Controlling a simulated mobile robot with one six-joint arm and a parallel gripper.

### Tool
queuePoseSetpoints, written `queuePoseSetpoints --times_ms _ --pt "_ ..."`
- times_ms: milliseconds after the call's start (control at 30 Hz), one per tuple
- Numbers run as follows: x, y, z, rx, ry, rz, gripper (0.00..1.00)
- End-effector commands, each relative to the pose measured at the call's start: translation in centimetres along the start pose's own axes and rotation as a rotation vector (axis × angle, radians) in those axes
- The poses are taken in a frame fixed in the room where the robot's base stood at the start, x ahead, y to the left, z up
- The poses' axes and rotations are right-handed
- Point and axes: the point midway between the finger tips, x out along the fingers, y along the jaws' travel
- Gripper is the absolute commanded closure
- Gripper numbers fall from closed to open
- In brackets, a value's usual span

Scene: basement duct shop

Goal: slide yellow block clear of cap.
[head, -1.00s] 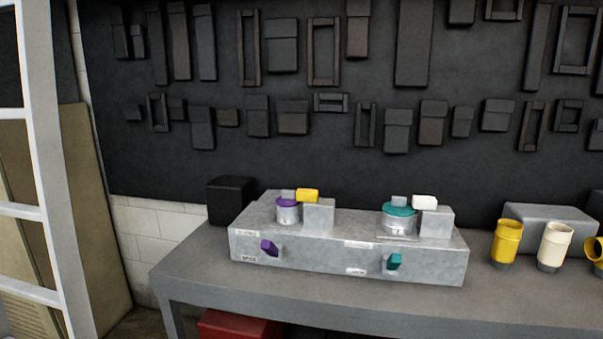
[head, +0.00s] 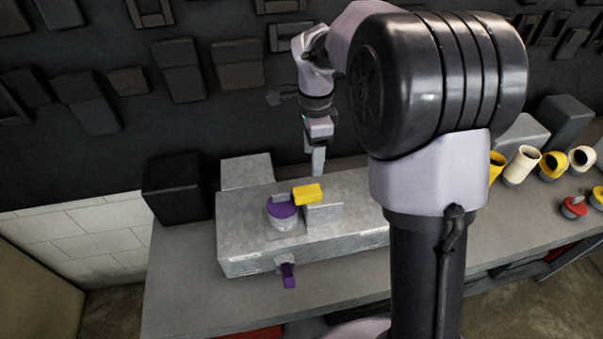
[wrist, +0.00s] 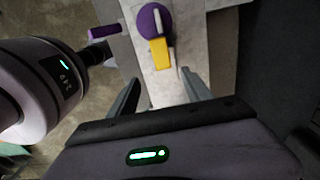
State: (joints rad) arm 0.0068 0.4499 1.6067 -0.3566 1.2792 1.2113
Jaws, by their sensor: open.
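The yellow block (head: 308,193) lies on top of a grey metal post (head: 323,213). Its left end reaches to the rim of the purple cap (head: 281,212), seemingly just over it. The cap sits on a round metal canister (head: 289,226). In the wrist view the yellow block (wrist: 160,53) touches the edge of the purple cap (wrist: 149,20). My gripper (head: 318,162) is above and behind the block, apart from it. In the wrist view my gripper (wrist: 161,92) is open and empty, with the block beyond and between the fingertips.
A long grey metal box (head: 250,247) carries the post and canister, with a purple handle (head: 288,275) on its front. A black box (head: 178,188) stands to the left. Yellow and cream cups (head: 521,166) stand at right. My arm hides the box's right part.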

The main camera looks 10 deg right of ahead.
Motion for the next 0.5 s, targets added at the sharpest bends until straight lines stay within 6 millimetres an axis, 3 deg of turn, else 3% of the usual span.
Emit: queuePoseSetpoints --times_ms 100,300,500 --pt "4.1 0.1 0.0 -0.002 0.000 0.004 0.42" --pt "9.6 0.1 0.0 -0.003 0.000 0.002 0.42" --pt "12.7 0.0 0.0 -0.003 0.000 0.000 0.42"
